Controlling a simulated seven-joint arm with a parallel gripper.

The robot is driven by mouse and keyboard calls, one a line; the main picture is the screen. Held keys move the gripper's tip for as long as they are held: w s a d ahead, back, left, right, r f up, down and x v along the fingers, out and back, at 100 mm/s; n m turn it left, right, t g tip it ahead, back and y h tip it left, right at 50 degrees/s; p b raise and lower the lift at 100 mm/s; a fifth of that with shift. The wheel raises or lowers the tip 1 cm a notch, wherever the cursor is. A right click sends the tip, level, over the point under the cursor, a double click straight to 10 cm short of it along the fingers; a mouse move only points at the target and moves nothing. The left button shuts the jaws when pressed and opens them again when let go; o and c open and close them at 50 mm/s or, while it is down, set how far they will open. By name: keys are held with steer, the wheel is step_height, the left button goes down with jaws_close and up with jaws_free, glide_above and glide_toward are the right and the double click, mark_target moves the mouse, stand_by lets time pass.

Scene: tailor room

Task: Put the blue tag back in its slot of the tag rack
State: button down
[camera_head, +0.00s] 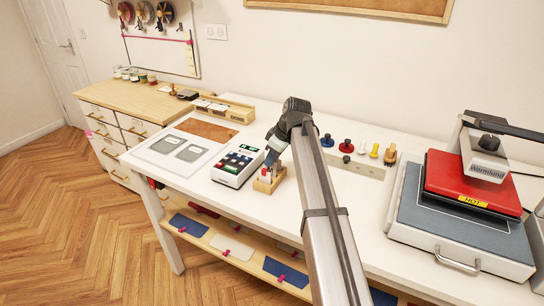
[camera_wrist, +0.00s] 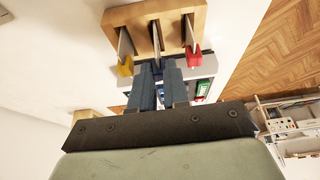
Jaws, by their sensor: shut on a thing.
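The wooden tag rack (camera_head: 264,186) stands on the white table just below my gripper (camera_head: 272,155). In the wrist view the rack (camera_wrist: 183,14) is at the top, with a yellow-ended tag (camera_wrist: 125,67) at its left slot and a red-ended tag (camera_wrist: 193,60) at its right slot. A thin grey plate (camera_wrist: 157,36) shows at the middle slot, in line with the gap between my fingers (camera_wrist: 159,70). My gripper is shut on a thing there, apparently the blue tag. Its coloured end is hidden between the fingers, which are themselves blue-grey.
A white device with coloured buttons (camera_head: 237,165) stands close left of the rack. Several spools and pegs stand in a holder (camera_head: 358,165) to the right. A red heat press (camera_head: 472,180) fills the right end. Bare table lies in front of the rack.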

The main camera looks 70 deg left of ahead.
steer(key=shift+f, duration=0.45)
steer(key=c, duration=1)
jaws_free()
steer(key=shift+c, duration=0.2)
steer(key=v, duration=1.3)
steer(key=shift+r, duration=0.4)
steer(key=shift+w+d, duration=0.15)
